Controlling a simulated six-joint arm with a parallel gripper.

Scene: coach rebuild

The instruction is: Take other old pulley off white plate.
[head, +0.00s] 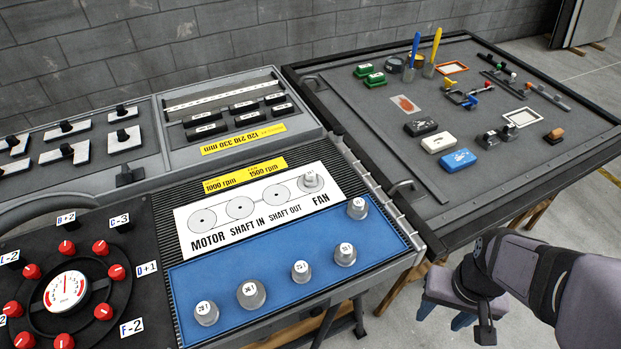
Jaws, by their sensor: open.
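The white plate (190,225) carries a row of round outlines above the words MOTOR, SHAFT IN, SHAFT OUT and FAN. The other outlines are bare. Several similar grey pulleys stand on the blue mat (270,260) in front of the plate, one of them (357,208) near its back right corner. My gripper (445,315) hangs at the lower right, off the bench's right side, open and empty, with blue fingertips pointing down.
A dark table (440,195) at the right holds blocks, a blue eraser-like block (458,159), tools and small frames. A dial with red knobs (67,290) is at the lower left. Labelled black blocks (206,131) lie behind the plate. The blue mat's middle has free room.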

